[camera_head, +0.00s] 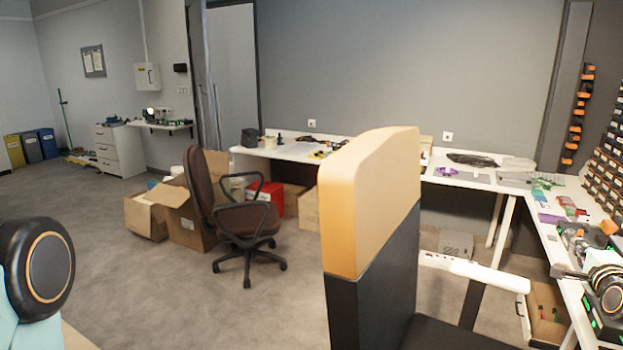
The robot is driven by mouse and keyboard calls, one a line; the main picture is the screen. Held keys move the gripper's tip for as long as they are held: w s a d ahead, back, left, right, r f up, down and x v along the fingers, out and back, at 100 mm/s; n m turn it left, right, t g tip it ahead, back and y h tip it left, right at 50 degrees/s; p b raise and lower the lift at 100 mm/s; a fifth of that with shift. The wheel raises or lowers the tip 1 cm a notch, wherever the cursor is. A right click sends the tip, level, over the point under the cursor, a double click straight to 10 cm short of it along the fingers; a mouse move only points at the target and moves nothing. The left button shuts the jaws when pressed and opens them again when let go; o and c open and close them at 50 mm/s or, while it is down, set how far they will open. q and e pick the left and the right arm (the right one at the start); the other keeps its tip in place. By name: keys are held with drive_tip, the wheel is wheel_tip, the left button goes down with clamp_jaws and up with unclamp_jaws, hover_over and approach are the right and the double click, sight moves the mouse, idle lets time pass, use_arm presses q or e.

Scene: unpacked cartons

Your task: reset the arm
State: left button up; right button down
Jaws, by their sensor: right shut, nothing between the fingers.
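My right gripper (576,274) shows at the right edge, in front of the white workbench along the right wall. It is shut and empty; its fingers are small in the picture and hard to make out against the bench clutter. My left gripper is out of view. Only a teal and black part of my own body with an orange ring shows at the lower left.
A large chair (372,205) with a cream top and black back stands close in front, its white armrest beside the right bench. A brown office chair (237,215) and open cartons (180,215) stand behind. White benches (525,180) hold parts. Grey floor at left is clear.

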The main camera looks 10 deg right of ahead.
drive_tip(key=s+a+f+n+g+y, duration=0.15)
drive_tip(key=a+f+n+y, duration=0.35)
drive_tip(key=a, duration=0.6)
drive_tip(key=s+a+f+n+g, duration=0.1)
drive_tip(key=a+f+n+g, duration=0.15)
drive_tip(key=a+f, duration=0.7)
drive_tip(key=s+a+f+n+g+y, duration=0.1)
drive_tip(key=s+a+f+n+y, duration=0.3)
drive_tip(key=a, duration=0.9)
drive_tip(key=s+a+f+n+g, duration=0.45)
drive_tip(key=s+a+f, duration=0.25)
drive_tip(key=s+a, duration=0.25)
drive_tip(key=s+a+f+n+g, duration=0.1)
drive_tip(key=s+a+n+g, duration=0.15)
drive_tip(key=s, duration=0.85)
drive_tip(key=s+a+f+n+g, duration=0.1)
drive_tip(key=s+a+n+g, duration=0.2)
drive_tip(key=s, duration=0.8)
wheel_tip(320, 180, down, 26)
drive_tip(key=n+b, duration=0.1)
drive_tip(key=b, duration=2.5)
drive_tip(key=shift+d+r+h, duration=0.25)
drive_tip(key=shift+d+h, duration=0.05)
drive_tip(key=shift+d, duration=0.15)
